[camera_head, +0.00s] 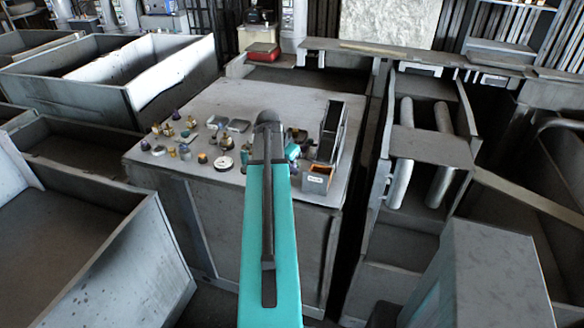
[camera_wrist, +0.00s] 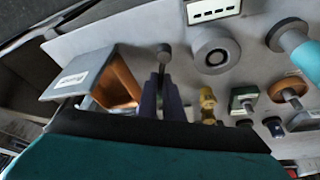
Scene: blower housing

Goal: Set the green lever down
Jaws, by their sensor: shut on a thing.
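In the wrist view my gripper (camera_wrist: 162,88) has its two dark fingers closed around a thin upright stalk with a round grey knob (camera_wrist: 163,49) on top. This looks like the lever, but no green shows on it, and its lower part is hidden by the fingers. I cannot tell whether it touches the grey worktop (camera_wrist: 130,28). In the head view my own arm hides my gripper and what it holds, over the worktop (camera_head: 258,98).
A small box with an orange inside (camera_wrist: 120,85) stands just left of my gripper; it also shows in the head view (camera_head: 317,181). Right of the fingers are a brass fitting (camera_wrist: 207,102), a green block (camera_wrist: 243,99) and a grey round part (camera_wrist: 214,48). The worktop's back is clear.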

